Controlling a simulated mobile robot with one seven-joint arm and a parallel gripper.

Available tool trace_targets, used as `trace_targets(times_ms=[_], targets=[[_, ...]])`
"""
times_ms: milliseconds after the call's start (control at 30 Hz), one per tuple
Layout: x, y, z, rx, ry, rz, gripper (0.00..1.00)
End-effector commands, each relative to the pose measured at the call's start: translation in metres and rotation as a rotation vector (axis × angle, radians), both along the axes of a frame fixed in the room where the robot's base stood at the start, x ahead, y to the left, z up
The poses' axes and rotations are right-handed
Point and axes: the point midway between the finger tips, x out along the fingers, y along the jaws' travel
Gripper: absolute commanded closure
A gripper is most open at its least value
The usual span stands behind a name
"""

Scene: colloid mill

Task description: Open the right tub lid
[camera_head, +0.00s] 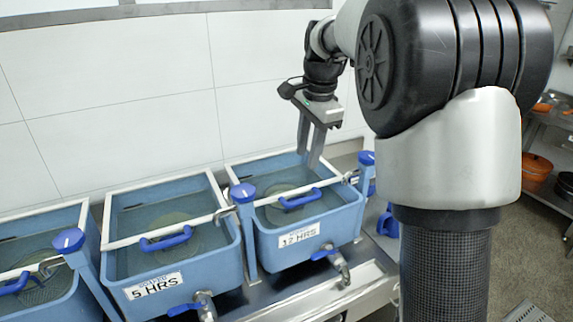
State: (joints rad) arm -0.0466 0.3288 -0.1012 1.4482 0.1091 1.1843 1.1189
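The right tub (352,222) is blue and carries a white "12 HRS" label (299,235) on its front. Its see-through lid (262,190) lies flat over the top, with a white frame around it and a blue handle (300,198) near the front edge. My gripper (309,158) points down over the back right part of this tub. Its two fingers are apart with nothing seen between them. The fingertips appear behind and above the blue handle; the exact height over the lid is hard to tell.
A middle blue tub (228,262) labelled "5 HRS" and a left tub (62,308) stand in a row beside it. Blue-capped posts (243,193) and taps (337,262) stick out around the tubs. A tiled wall is behind, and shelves with orange pots (537,171) stand at right.

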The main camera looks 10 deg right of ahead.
Motion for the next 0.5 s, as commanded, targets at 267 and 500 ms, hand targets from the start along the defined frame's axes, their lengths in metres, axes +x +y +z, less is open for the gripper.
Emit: trace_targets(times_ms=[267, 500], targets=[[0.013, 0.001, -0.007, 0.008, 0.018, -0.049, 0.68], [0.019, 0.003, -0.049, 0.007, 0.021, -0.047, 0.68]])
